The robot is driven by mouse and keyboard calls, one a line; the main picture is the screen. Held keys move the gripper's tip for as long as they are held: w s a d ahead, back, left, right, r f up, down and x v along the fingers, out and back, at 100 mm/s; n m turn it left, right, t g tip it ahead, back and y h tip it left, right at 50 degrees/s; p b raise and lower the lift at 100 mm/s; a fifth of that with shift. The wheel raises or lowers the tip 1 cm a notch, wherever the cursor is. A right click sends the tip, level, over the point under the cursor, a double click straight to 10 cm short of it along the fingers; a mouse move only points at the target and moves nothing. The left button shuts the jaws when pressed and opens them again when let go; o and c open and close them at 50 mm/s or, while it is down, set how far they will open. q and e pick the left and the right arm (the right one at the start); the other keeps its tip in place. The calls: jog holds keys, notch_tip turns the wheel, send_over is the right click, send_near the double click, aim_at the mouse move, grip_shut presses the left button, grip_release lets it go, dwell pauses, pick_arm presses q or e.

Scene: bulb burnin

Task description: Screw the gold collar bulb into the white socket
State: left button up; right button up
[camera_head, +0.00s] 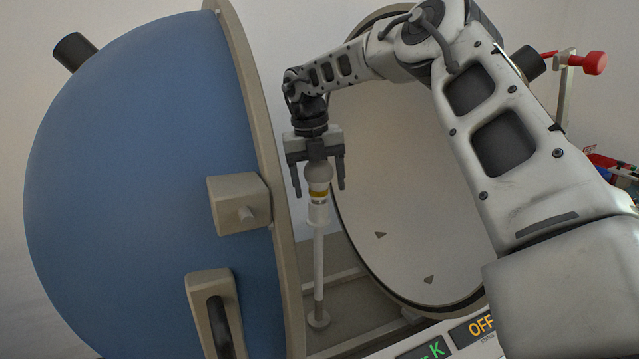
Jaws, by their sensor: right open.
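The gold collar bulb (318,177) stands upright with its pale globe up and its gold band (319,195) below. It sits at the top of the white socket (318,214), which is on a thin white post. How deep the bulb sits in the socket cannot be told. My right gripper (319,182) points down from above, its two dark fingers spread on either side of the globe with gaps visible. It is open and holds nothing. My left gripper is not in view.
A large blue hemisphere shell (140,190) with a beige rim and latch fills the left. A pale round hemisphere (410,200) opens behind my right arm. A panel reading OFF (480,326) is at the bottom. A red knob (594,63) is at the upper right.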

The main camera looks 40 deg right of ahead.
jog(key=n, duration=0.4)
jog(key=shift+t, duration=0.3)
jog(key=n, duration=0.4)
jog(key=shift+t, duration=0.3)
jog(key=n, duration=0.6)
jog(key=shift+w+n+t, duration=0.1)
jog(key=shift+n+t, duration=0.3)
